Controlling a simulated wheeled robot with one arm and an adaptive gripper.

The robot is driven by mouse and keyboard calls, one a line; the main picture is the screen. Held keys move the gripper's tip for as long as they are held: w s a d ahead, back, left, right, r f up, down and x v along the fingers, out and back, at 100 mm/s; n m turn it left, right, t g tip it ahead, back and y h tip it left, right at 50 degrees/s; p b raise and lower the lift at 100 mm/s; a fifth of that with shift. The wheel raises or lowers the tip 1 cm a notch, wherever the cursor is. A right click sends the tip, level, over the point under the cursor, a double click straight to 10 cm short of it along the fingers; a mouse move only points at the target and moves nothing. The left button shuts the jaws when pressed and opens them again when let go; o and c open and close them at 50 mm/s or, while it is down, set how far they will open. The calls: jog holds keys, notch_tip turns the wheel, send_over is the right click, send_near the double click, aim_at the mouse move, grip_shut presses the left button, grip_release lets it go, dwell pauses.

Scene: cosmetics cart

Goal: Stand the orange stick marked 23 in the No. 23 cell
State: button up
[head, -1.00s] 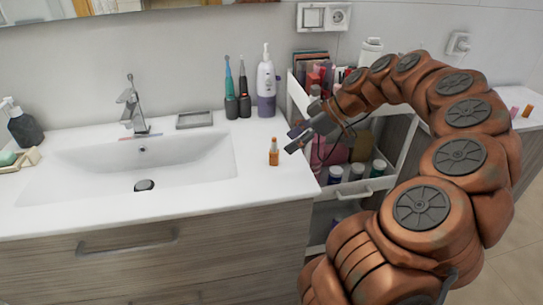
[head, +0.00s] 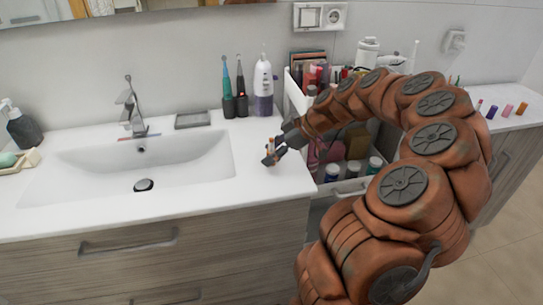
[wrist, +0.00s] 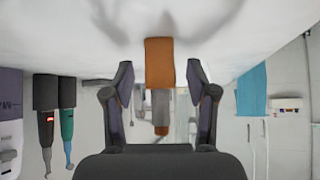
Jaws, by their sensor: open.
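The orange stick (head: 270,144) stands upright near the right end of the white sink counter, partly hidden by my gripper. In the wrist view, which looks upside down, its orange base (wrist: 160,62), grey middle and orange tip show; no number is readable. My gripper (head: 274,154) is low over the counter at the stick. In the wrist view its two fingers (wrist: 160,82) are open, one on each side of the stick, with a gap on both sides. I cannot make out the No. 23 cell in these views.
The cosmetics cart (head: 346,188) stands right of the sink counter, partly hidden by my arm. Two electric toothbrushes (head: 241,104) and a white-and-purple bottle (head: 263,90) stand behind the stick.

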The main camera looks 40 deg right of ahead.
aim_at(273, 142)
grip_shut()
dwell(0.3)
jog(key=shift+r, duration=0.1)
jog(key=shift+r+b, duration=0.55)
jog(key=shift+r, duration=1.05)
jog(key=shift+s+a+r, duration=0.1)
jog(key=shift+s, duration=0.05)
jog(key=s+a+r+b, duration=0.1)
jog(key=s+a+b, duration=0.3)
jog(key=s, duration=1)
jog(key=shift+s+a+r, duration=0.2)
jog(key=shift+a, duration=0.85)
